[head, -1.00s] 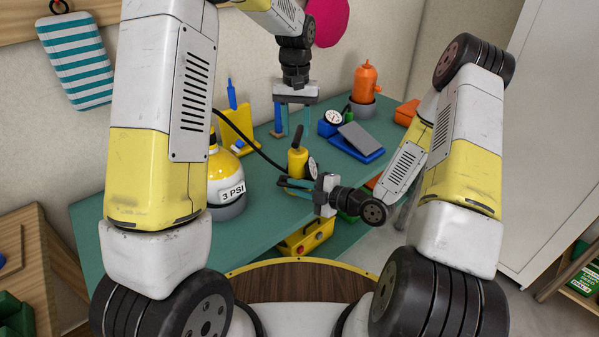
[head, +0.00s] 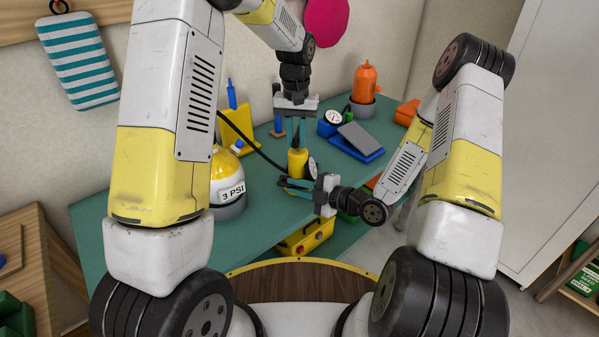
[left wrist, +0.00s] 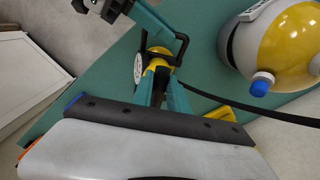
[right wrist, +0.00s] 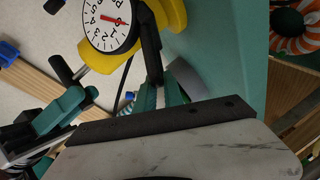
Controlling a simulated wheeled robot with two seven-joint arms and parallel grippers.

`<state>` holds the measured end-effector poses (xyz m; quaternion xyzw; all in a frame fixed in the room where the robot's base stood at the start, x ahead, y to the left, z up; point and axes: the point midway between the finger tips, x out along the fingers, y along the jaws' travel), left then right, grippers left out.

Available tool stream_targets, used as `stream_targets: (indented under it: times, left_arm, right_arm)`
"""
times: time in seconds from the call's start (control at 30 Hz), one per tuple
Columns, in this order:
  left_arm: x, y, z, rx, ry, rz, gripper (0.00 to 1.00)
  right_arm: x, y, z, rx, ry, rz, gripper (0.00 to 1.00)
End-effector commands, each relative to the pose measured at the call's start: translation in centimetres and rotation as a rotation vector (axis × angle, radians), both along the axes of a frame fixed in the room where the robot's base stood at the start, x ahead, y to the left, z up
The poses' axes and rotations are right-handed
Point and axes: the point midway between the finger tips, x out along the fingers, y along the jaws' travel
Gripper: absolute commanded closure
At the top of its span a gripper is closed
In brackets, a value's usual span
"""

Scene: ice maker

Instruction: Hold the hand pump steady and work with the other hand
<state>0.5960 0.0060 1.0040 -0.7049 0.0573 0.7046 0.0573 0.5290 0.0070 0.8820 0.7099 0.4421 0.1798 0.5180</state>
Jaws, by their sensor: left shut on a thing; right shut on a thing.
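The hand pump (head: 297,162) stands on the green bench, with a yellow body, black parts and a white dial gauge. The gauge (right wrist: 110,25) shows a red needle in the right wrist view. My left gripper (head: 298,138) comes down from above and is shut on the pump's black top handle (left wrist: 160,66). My right gripper (head: 288,185) is lower, at the pump's side, and is shut on a black bar of the pump (right wrist: 150,45). The fingertips partly hide both grasped parts. A black hose (head: 250,142) runs beside the pump.
A tank labelled 3 PSI (head: 232,190) stands left of the pump. A blue pedal-like unit (head: 352,148), an orange bottle (head: 366,82) and a yellow stand (head: 236,125) are behind. A yellow box (head: 305,240) is below the bench front. Bare bench (head: 250,240) lies at front left.

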Motion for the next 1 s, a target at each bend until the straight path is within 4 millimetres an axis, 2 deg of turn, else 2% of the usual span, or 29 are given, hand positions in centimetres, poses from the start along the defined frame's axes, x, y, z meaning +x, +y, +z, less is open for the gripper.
stream_targets:
  times: [0.23,1.0]
  left_arm:
    - [0.1,0.0,0.6,0.0,-0.002,0.0,1.0]
    - [0.1,0.0,5.9,-0.002,-0.004,0.0,1.0]
  right_arm:
    - [0.0,0.0,-0.1,-0.001,0.002,0.0,1.0]
    - [0.0,0.0,-0.1,-0.001,0.002,0.0,1.0]
